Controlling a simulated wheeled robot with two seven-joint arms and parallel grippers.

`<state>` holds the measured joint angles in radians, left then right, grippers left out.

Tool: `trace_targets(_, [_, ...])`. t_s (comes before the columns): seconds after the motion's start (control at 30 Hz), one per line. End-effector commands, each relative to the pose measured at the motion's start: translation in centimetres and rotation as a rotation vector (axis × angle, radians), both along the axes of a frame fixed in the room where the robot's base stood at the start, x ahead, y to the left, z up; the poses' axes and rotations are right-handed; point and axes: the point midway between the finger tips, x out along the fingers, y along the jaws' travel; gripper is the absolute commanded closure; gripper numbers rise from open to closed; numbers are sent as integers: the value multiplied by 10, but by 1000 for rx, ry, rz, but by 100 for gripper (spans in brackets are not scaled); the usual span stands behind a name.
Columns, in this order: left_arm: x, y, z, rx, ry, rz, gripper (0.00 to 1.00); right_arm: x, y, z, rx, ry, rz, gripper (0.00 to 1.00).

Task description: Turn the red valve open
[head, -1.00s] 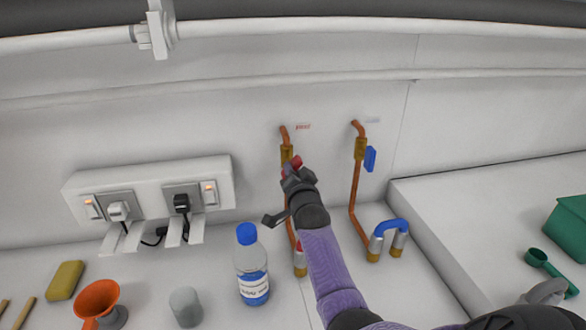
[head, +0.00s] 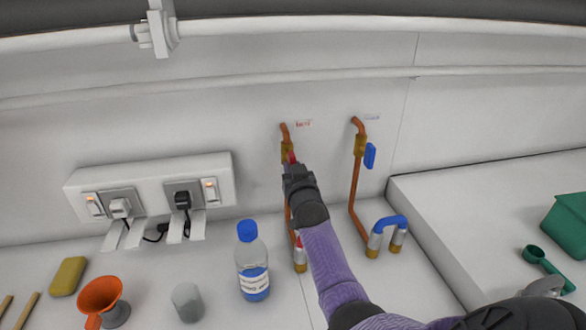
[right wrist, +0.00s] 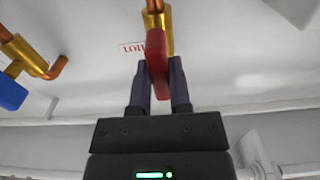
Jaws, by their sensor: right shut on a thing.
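The red valve handle (right wrist: 157,62) sits on a brass valve body (right wrist: 157,32) of the left copper pipe, by a red "HOT" label. In the head view the red handle (head: 291,157) shows only as a small patch above my gripper, which hides the rest. My right gripper (right wrist: 160,75) is shut on the red handle, with one finger on each side of it. It also shows in the head view (head: 293,168), reaching up to the wall. My left gripper is not in view.
A blue-handled valve (head: 370,156) is on the copper pipe to the right. A blue-capped bottle (head: 252,262), a grey cup (head: 187,302) and an orange funnel (head: 101,295) stand at the left. A socket strip (head: 150,190) with plugs is on the wall. A blue-topped tap fitting (head: 390,224) is at the right.

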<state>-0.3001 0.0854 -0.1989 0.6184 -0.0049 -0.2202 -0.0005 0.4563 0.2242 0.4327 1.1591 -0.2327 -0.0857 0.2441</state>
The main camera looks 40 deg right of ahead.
Motion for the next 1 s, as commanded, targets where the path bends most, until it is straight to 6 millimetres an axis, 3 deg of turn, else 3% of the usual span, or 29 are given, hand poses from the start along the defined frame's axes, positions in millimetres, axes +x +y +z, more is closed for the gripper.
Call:
trace_targets(0.57, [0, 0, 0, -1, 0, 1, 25, 0, 0, -2, -23, 18, 0, 100])
trace_targets(0.6, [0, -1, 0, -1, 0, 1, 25, 0, 0, -2, -23, 18, 0, 70])
trace_targets(0.73, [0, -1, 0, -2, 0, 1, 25, 0, 0, -1, -23, 16, 0, 43])
trace_targets(1.0, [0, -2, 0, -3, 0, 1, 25, 0, 0, 0, -22, 13, 0, 41])
